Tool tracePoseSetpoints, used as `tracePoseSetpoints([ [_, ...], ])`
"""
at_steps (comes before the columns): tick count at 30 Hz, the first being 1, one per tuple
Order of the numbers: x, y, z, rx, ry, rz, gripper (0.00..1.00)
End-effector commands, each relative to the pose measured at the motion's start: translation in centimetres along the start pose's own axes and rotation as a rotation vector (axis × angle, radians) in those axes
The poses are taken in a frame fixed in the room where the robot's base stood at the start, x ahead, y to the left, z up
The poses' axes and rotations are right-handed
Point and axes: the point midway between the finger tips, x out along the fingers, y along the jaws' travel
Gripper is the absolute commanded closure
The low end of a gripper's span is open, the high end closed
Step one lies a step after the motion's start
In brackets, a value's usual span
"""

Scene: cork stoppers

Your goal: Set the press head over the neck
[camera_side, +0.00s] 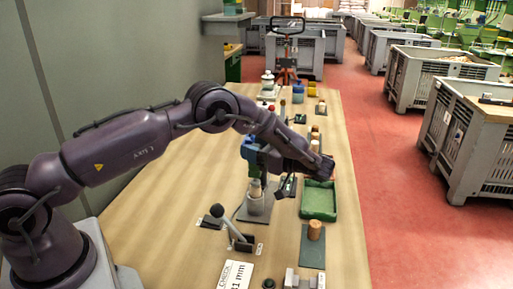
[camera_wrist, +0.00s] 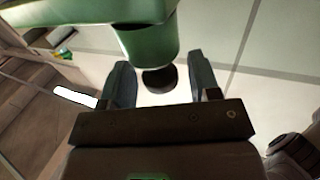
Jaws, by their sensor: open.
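In the wrist view, my gripper (camera_wrist: 160,62) has its two dark fingers apart. A green cylindrical head (camera_wrist: 150,42) on a green arm, probably the press head, shows in front of and between the fingers. A dark round end (camera_wrist: 159,79) sits below the head. I cannot tell whether the fingers touch it. In the side view, a pale brown piece (camera_side: 255,188), perhaps the neck or a cork, stands upright in a grey holder (camera_side: 257,206), below the blue part near my wrist. My arm crosses above the table there and hides much of the press.
A green tray (camera_side: 319,216) lies right of the holder. A cork (camera_side: 314,229) stands on a dark plate nearer the front. A black-knobbed lever (camera_side: 236,232) and a card marked 31 mm (camera_side: 236,275) are in front. Bottles and small items line the far table.

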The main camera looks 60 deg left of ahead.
Motion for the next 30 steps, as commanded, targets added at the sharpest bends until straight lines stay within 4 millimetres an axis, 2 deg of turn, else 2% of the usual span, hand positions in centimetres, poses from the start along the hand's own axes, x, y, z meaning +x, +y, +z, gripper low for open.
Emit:
tracePoseSetpoints([
  [5, -1.1, 0.0, 0.1, 0.001, -0.001, 0.003, 0.44],
  [13, -5.6, -0.1, 0.0, -0.004, 0.002, 0.008, 0.44],
  [22, -7.3, 0.0, 0.0, 0.000, 0.001, 0.000, 0.44],
  [30, -7.6, 0.0, 0.0, 0.000, 0.000, 0.001, 0.44],
])
